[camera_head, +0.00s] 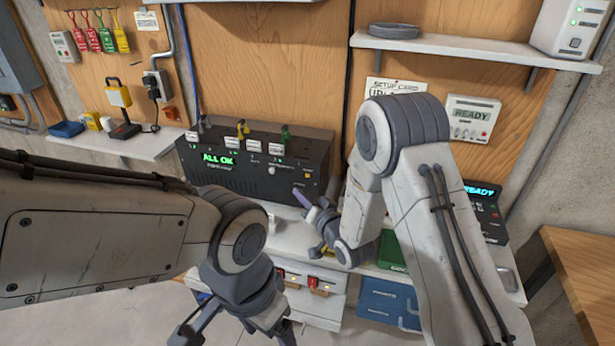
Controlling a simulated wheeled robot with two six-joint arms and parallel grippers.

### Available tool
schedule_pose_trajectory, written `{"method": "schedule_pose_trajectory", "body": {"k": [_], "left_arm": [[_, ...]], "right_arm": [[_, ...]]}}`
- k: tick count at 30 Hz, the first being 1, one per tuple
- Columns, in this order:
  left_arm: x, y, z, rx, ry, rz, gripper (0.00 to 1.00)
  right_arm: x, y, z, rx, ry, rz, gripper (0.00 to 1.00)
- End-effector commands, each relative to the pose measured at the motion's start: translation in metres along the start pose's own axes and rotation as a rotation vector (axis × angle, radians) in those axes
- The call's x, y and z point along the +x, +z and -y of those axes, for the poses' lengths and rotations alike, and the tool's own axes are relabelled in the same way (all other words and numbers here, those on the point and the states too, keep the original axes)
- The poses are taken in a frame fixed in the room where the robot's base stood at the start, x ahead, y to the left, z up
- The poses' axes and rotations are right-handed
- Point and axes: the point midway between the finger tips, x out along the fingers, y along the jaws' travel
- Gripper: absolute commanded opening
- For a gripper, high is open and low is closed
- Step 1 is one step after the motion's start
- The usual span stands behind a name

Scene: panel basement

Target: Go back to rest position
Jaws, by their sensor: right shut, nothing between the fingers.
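My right gripper (302,196) is shut and empty, its tips close to the lower right of the black control panel (230,178). I cannot tell whether it touches the panel. The panel reads "ALL OK" in green and has several labelled switches or plugs along its top edge. My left gripper (232,335) hangs low at the bottom edge, partly cut off, in front of the bench. Its fingertips do not show clearly.
A shelf (460,47) with a grey dish (393,30) runs along the upper right. A green box (392,250) and blue drawers (390,300) sit near my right arm. A wooden table (585,270) stands at right.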

Motion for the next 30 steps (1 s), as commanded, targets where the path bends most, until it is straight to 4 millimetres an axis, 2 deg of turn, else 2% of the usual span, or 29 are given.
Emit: {"method": "schedule_pose_trajectory", "body": {"k": [9,14,17,20,23,26,30], "left_arm": [[0.0,0.0,0.0,0.001,0.0,0.0,0.81],[0.003,0.0,0.0,0.001,0.0,0.0,0.81],[0.005,0.0,0.0,0.001,0.0,0.0,0.81],[0.007,0.0,0.001,0.001,0.0,0.0,0.81],[0.009,0.001,0.001,0.002,0.0,0.0,0.81],[0.011,0.001,0.001,0.002,0.0,0.0,0.81],[0.013,0.001,0.001,0.002,0.0,0.0,0.81]], "right_arm": [[0.0,0.0,0.004,-0.015,0.01,0.018,0.0],[-0.008,0.007,0.023,-0.106,0.085,0.143,0.0],[-0.026,0.016,0.039,-0.191,0.156,0.276,0.0],[-0.056,0.028,0.053,-0.273,0.221,0.426,0.0],[-0.096,0.04,0.066,-0.348,0.27,0.584,0.0],[-0.145,0.052,0.078,-0.415,0.303,0.75,0.0],[-0.223,0.067,0.093,-0.501,0.316,0.992,0.0]]}}
